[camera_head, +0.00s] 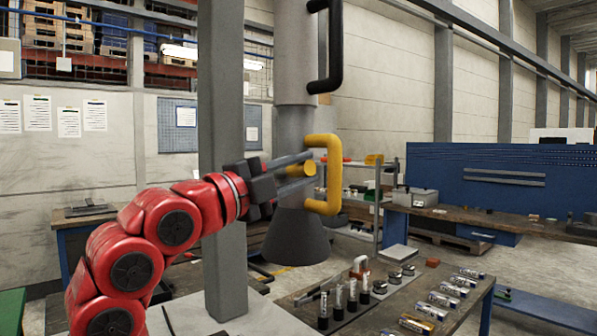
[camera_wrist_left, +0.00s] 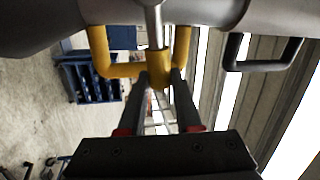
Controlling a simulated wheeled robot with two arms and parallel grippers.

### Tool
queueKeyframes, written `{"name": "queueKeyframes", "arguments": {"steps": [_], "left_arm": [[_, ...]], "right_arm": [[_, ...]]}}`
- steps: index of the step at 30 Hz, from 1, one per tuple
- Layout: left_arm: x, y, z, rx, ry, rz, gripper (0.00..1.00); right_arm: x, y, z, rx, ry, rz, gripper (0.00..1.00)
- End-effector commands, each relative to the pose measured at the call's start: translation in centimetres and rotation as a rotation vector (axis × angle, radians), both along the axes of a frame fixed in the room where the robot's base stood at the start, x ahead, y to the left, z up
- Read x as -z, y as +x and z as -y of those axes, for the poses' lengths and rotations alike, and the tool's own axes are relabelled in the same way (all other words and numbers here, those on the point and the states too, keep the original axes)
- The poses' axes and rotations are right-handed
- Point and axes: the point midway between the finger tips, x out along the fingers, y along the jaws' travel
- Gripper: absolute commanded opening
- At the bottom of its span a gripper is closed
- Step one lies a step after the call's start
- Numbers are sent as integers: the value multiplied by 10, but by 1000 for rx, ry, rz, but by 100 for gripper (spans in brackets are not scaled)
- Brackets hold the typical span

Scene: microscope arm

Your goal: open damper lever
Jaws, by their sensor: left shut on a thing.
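The damper lever shows in the left wrist view as a metal rod (camera_wrist_left: 154,25) ending in a yellow cylindrical knob (camera_wrist_left: 158,68). In the head view the yellow knob (camera_head: 310,169) sits at the fingertips of my left gripper (camera_head: 307,168). The left gripper's two dark fingers (camera_wrist_left: 162,76) lie on either side of the knob and are shut on it. A yellow U-shaped handle (camera_head: 334,172) on the grey duct (camera_head: 296,125) stands just beyond the knob. My right gripper is in neither view.
A black handle (camera_head: 334,48) is higher on the duct. A grey post (camera_head: 222,120) stands close behind my left forearm. A workbench (camera_head: 385,305) with bottles and small parts is below right. A blue-backed bench (camera_head: 500,185) stands further right.

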Motion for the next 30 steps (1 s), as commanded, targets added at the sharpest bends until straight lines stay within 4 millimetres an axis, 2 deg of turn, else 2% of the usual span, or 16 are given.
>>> {"name": "queueKeyframes", "arguments": {"steps": [6,22,23,27,30], "left_arm": [[7,0,0,1,38,54,0],[8,0,0,0,51,72,0],[8,0,0,0,51,72,36],[8,0,0,0,51,72,62],[8,0,0,0,51,72,63]], "right_arm": [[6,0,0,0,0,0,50],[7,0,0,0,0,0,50],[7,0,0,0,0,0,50],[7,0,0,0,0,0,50],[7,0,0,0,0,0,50]]}}
